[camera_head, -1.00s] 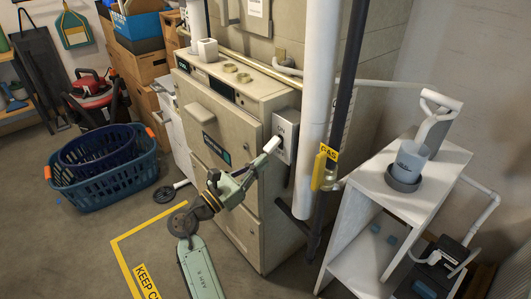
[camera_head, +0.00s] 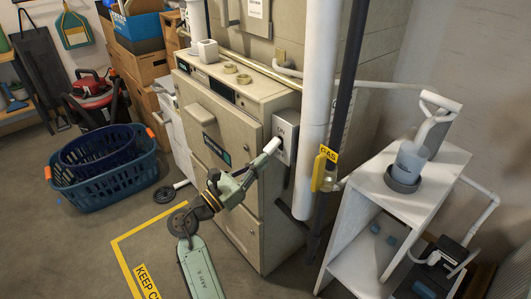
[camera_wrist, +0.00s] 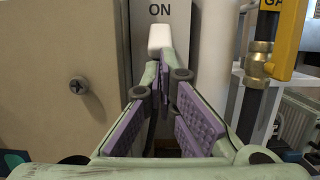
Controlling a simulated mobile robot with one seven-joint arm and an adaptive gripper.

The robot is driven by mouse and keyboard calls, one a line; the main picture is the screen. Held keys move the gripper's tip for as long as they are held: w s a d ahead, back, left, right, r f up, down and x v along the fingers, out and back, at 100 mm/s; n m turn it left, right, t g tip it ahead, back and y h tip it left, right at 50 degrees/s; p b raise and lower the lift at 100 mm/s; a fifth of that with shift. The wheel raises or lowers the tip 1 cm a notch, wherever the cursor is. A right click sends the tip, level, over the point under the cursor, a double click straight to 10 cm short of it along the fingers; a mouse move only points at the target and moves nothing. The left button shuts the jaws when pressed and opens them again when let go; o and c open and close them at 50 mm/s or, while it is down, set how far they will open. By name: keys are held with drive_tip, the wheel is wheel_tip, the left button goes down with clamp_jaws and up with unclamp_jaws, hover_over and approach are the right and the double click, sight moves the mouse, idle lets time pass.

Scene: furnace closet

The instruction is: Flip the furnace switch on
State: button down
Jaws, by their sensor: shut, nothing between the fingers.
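The furnace switch is a grey plate (camera_head: 285,135) marked ON, on the right side of the beige furnace (camera_head: 235,150). Its white lever (camera_head: 271,146) sticks out from the plate. In the wrist view the lever's white end (camera_wrist: 160,37) is just below the ON lettering, right beyond my fingertips. My gripper (camera_head: 262,160) is shut and empty, with its tips at the lower side of the lever. In the wrist view the purple-padded fingers (camera_wrist: 164,75) meet at the tips. I cannot tell whether they touch the lever. The lower part of the plate is hidden behind the fingers.
A white vertical pipe (camera_head: 318,100) and a dark gas pipe with a yellow GAS valve handle (camera_head: 320,170) stand close right of the switch. A white shelf unit (camera_head: 400,200) stands farther right. Blue baskets (camera_head: 105,175) sit on the floor at left.

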drive_tip(key=shift+r+p, duration=0.65)
drive_tip(key=shift+r, duration=0.1)
drive_tip(key=shift+f, duration=0.1)
drive_tip(key=p+v, duration=0.3)
drive_tip(key=v, duration=0.4)
drive_tip(key=shift+r, duration=0.3)
drive_tip(key=shift+a, duration=0.1)
